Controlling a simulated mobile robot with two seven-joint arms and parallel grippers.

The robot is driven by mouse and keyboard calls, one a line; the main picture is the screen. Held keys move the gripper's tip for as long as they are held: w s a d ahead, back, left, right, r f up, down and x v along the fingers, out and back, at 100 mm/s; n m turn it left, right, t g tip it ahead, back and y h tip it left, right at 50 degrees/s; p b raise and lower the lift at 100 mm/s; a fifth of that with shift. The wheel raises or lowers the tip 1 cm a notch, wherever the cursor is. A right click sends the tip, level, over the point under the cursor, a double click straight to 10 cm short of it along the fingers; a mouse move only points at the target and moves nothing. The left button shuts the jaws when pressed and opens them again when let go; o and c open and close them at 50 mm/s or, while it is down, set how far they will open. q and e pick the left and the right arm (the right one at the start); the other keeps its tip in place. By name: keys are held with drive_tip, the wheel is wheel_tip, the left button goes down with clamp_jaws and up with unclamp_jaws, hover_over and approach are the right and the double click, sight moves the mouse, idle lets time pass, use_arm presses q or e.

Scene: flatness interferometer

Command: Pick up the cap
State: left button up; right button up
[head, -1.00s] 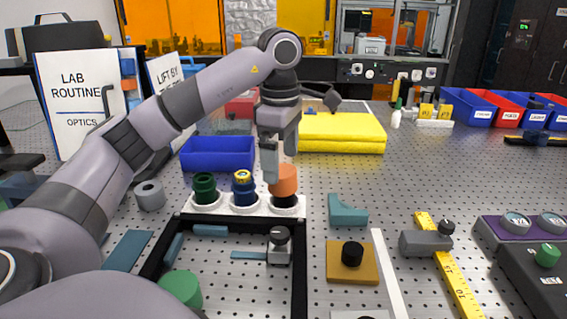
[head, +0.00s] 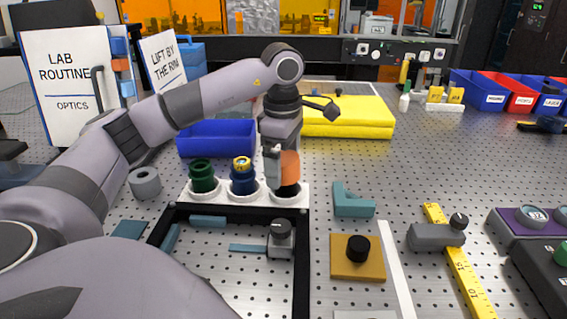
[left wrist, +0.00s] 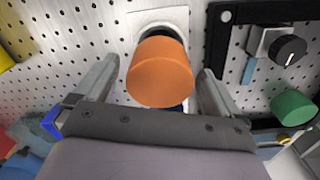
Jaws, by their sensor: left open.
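The orange cap (head: 290,166) sits on a dark base in the right-hand ring of a white holder (head: 263,197). My left gripper (head: 281,172) is open and reaches down over it from above, one finger covering part of its left side. In the left wrist view the orange cap (left wrist: 160,72) lies between the two spread fingers of my left gripper (left wrist: 158,68), with a gap on each side. My right gripper is out of view.
A blue-bodied piece with a yellow top (head: 243,176) and a green knurled piece (head: 202,176) stand left in the same holder. A black frame (head: 302,260) lies in front. A blue bin (head: 217,138) and yellow cloth (head: 348,117) are behind.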

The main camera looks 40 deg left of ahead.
use_arm(q)
drive_tip(key=shift+f, duration=0.2)
drive_tip(key=c, duration=1.1)
wheel_tip(320, 180, up, 6)
drive_tip(key=shift+f, duration=0.25)
wheel_tip(320, 180, up, 14)
drive_tip(key=p, duration=0.7)
hover_over(284, 157)
drive_tip(key=shift+g+y, duration=0.4)
wheel_tip(284, 157, down, 10)
drive_tip(key=shift+d+f, duration=0.1)
drive_tip(key=shift+d, duration=0.05)
drive_tip(key=shift+f+b, duration=2.4)
drive_tip(key=shift+f, duration=0.05)
